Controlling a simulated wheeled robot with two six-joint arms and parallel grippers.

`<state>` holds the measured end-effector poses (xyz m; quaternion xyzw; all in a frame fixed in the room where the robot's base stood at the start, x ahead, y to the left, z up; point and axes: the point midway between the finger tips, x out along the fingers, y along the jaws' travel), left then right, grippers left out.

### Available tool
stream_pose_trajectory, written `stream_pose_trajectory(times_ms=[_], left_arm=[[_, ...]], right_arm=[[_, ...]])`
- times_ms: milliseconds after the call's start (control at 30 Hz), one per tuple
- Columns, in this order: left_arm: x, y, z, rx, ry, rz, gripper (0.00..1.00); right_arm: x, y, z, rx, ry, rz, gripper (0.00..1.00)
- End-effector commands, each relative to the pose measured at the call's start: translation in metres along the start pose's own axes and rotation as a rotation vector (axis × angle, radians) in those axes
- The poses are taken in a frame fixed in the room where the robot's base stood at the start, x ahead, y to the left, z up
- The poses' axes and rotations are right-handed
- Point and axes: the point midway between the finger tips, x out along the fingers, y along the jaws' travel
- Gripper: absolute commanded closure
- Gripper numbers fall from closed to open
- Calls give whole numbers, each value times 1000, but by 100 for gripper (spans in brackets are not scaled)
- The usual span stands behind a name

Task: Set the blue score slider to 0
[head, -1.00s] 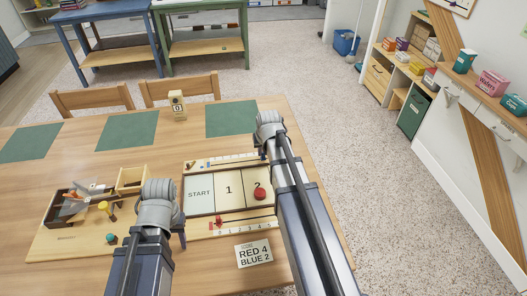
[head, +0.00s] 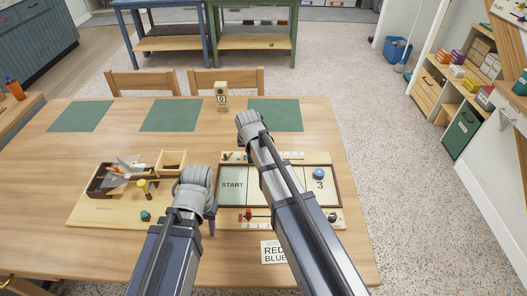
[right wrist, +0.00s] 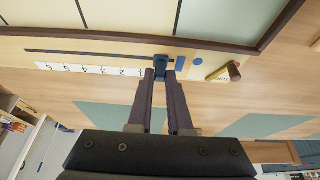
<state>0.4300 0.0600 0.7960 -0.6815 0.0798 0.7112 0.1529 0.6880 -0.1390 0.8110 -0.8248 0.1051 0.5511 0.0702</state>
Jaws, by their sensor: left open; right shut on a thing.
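The game board (head: 232,205) lies on the table, with START and 3 readable and its middle hidden by my right arm. My right gripper is over the board's far edge, its fingertips hidden in the head view. In the right wrist view, my right gripper (right wrist: 162,75) is shut on the blue score slider (right wrist: 161,62). The slider sits just past the 1 on the far score scale (right wrist: 90,70), covering the spot where 0 would be. My left gripper (head: 211,218) is open and empty near the board's left edge, its fingertips only partly visible.
A blue disc (head: 318,173) is on the board's right part. A red slider (head: 248,215) is on the near scale. A wooden tray (head: 98,186) stands left. A number block (head: 221,97) stands behind. Green mats (head: 171,116) lie at the back.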

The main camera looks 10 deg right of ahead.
Motion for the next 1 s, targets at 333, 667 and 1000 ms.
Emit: stream_pose_trajectory(times_ms=[333, 667, 1000], left_arm=[[0, 0, 0, 0, 0, 0, 52], [0, 0, 0, 0, 0, 0, 52], [-1, 0, 0, 0, 0, 0, 52]], right_arm=[[0, -8, 0, 1, 0, -4, 100], [0, -8, 0, 0, 0, -4, 58], [-1, -6, 0, 0, 0, -1, 52]])
